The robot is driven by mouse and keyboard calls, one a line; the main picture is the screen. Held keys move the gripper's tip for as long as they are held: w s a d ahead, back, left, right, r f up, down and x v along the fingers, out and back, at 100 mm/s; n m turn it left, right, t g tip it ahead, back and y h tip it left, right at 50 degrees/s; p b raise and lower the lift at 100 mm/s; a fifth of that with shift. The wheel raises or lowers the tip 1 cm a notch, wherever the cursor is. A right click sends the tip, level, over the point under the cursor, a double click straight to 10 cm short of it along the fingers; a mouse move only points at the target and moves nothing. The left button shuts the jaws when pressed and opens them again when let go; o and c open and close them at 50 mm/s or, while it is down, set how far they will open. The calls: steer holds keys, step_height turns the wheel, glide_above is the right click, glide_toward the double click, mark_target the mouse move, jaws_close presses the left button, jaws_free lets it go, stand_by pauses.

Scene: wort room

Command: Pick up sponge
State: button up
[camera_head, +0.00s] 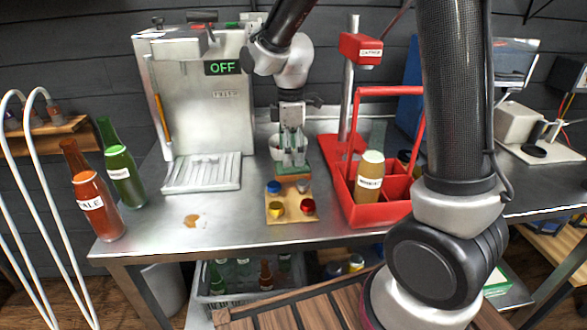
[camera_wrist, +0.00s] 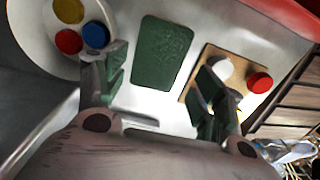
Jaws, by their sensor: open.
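The sponge (camera_wrist: 163,52) is a green rectangle with a rough top. In the wrist view it lies flat on the metal counter, between a white bowl and a wooden board. In the head view a strip of it (camera_head: 293,170) shows below my gripper, partly hidden. My gripper (camera_head: 294,159) points down over the sponge. In the wrist view my gripper (camera_wrist: 158,88) is open and empty, its two fingers apart to the left and right of the sponge's near end. I cannot tell the exact height of the fingertips above the counter.
The wooden board (camera_head: 292,218) with several coloured caps lies in front of the sponge. The white bowl (camera_wrist: 30,45) with caps is behind it. A red bottle carrier (camera_head: 376,213) stands to the right. A machine marked OFF (camera_head: 205,110) and two bottles stand to the left.

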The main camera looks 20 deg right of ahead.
mark_target(293, 166)
steer(key=f, duration=0.5)
steer(key=shift+w+d+f, duration=0.1)
steer(key=shift+d+f, duration=0.1)
steer(key=c, duration=0.4)
steer(key=shift+c, duration=0.2)
step_height(293, 166, up, 10)
steer(key=shift+r, duration=0.1)
steer(key=shift+c, duration=0.6)
steer(key=shift+c, duration=0.6)
